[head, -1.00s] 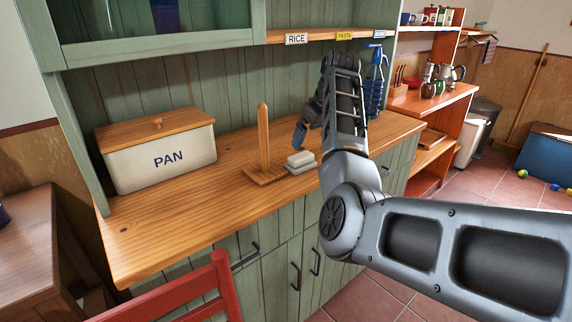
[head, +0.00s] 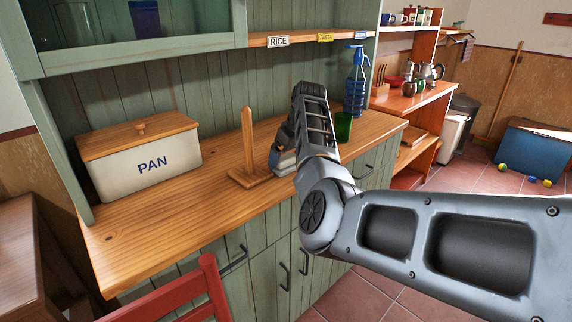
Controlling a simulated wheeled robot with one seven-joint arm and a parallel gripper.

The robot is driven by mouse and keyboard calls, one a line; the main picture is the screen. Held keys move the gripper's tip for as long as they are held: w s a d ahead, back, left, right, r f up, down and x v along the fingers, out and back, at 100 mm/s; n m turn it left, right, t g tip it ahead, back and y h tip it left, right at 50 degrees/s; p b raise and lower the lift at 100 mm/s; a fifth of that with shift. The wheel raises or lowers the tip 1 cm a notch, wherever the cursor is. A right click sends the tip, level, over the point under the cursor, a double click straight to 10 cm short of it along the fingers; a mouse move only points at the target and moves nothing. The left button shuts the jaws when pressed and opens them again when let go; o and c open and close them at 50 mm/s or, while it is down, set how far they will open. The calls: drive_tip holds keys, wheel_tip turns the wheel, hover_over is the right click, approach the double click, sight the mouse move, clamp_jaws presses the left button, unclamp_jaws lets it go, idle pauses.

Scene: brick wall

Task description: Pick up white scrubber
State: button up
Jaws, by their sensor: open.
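The white scrubber (head: 287,159) lies on the wooden counter, just right of the upright wooden holder, and is partly hidden behind my arm and gripper. My gripper (head: 276,158) is low over the counter at the scrubber's left side. Its jaws are open, though my arm hides much of them. I cannot tell whether a finger touches the scrubber.
A wooden holder with an upright post (head: 248,150) stands close left of my gripper. A PAN box (head: 143,160) is farther left. A green cup (head: 343,127) and a blue bottle (head: 356,85) stand to the right. The counter's front left (head: 150,230) is clear.

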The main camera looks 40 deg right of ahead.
sight(284, 155)
drive_tip(key=c, duration=0.9)
drive_tip(key=shift+o, duration=0.2)
drive_tip(key=shift+r, duration=0.5)
drive_tip(key=r, duration=0.3)
drive_tip(key=shift+s+d+r+b, duration=0.15)
drive_tip(key=shift+d+r+b, duration=0.05)
drive_tip(key=shift+b, duration=0.1)
drive_tip(key=s+d+r, duration=0.6)
drive_tip(key=s, duration=0.3)
drive_tip(key=shift+s+r+b, duration=0.25)
drive_tip(key=shift+r+b, duration=0.1)
